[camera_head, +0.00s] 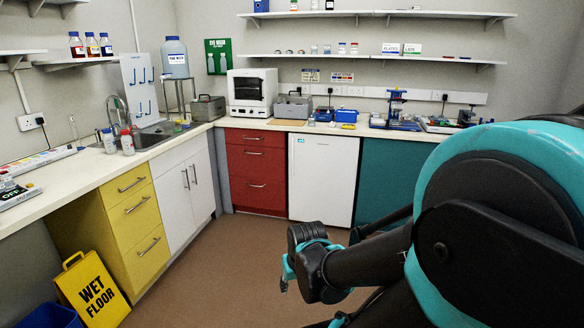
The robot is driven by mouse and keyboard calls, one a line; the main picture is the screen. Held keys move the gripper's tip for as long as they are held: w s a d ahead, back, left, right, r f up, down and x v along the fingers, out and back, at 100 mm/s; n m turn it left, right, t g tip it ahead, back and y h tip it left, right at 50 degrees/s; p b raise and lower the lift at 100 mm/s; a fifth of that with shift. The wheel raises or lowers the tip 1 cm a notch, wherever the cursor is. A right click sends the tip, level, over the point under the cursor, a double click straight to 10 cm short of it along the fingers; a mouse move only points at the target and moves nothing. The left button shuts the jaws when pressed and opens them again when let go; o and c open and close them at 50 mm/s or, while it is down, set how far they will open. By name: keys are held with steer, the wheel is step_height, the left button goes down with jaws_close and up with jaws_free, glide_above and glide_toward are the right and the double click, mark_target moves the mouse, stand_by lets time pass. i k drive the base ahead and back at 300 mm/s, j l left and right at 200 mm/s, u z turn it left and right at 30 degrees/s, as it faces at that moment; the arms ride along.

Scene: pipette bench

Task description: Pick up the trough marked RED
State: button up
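I cannot make out a trough marked RED; no such label is readable at this size. Small items, some blue and some yellow, stand on the back bench (222,123), too small to tell apart. My gripper (285,283) hangs low above the brown floor, in front of the cabinets and well away from the bench top. Only a small part of it shows past my wrist, and its finger opening cannot be made out. I see nothing held in it.
A yellow WET FLOOR sign (92,292) and a blue bin (50,317) stand at lower left. The sink (148,139) is in the left bench. A white oven (250,92) stands on the back bench. The middle floor (235,262) is clear. My arm hides the right side.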

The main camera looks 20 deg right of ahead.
mark_target(406, 118)
steer(key=i+l+z, duration=0.2)
steer(key=l+z, duration=0.2)
steer(key=i+l+z, duration=0.25)
steer(key=z, duration=0.2)
steer(key=i+l+z, duration=0.4)
steer(key=i+z, duration=0.25)
steer(key=z, duration=0.2)
steer(key=i+z, duration=0.2)
steer(key=i, duration=1.5)
steer(key=i+u, duration=0.1)
steer(key=i, duration=0.45)
steer(key=i+l+u, duration=0.15)
steer(key=i, duration=0.4)
steer(key=i+l+u, duration=0.1)
steer(key=i, duration=0.4)
steer(key=l, duration=0.1)
